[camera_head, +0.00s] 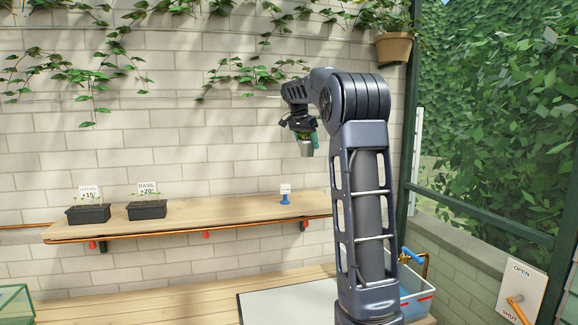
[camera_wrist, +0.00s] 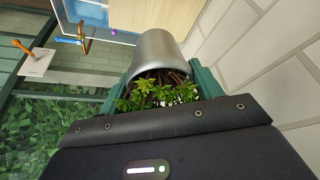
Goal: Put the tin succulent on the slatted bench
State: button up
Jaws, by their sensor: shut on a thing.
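The tin succulent is a small silver metal pot with a green leafy plant in it. In the head view the tin succulent (camera_head: 307,149) hangs below my gripper (camera_head: 304,132), high in front of the brick wall. In the wrist view the tin succulent (camera_wrist: 158,50) sits between the green fingers of my gripper (camera_wrist: 160,88), which are shut on it. Its leaves and brown stems show at the pot's mouth. The slatted bench (camera_head: 150,306), of pale wooden planks, runs along the bottom of the head view, well below the pot. My arm hides part of its right side.
A wall shelf (camera_head: 235,213) holds two black seedling trays (camera_head: 88,214) (camera_head: 148,209) and a small blue-based sign (camera_head: 285,194). A grey-white mat (camera_head: 285,307) lies on the bench. A blue-and-white basin (camera_head: 414,300) is at right, a green clear box (camera_head: 14,303) at left.

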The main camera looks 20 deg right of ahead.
jog(key=shift+r, duration=0.85)
notch_tip(320, 180, up, 4)
jog(key=s+a+n+t+y, duration=0.25)
jog(key=a+n, duration=0.75)
jog(key=a, duration=2.4)
jog(key=s+a+n+g+y, duration=0.15)
jog(key=s+a+n, duration=0.45)
jog(key=s+a, duration=0.7)
jog(key=s+a+n+y, duration=0.4)
jog(key=s+a, duration=0.6)
jog(key=a, duration=0.7)
jog(key=shift+n+h, duration=0.4)
jog(key=shift+n, duration=0.1)
jog(key=f, duration=6.3)
jog(key=shift+w+d+f, duration=0.25)
jog(key=shift+f, duration=0.15)
jog(key=o, duration=1.1)
jog(key=shift+f, duration=0.15)
jog(key=shift+c, duration=0.2)
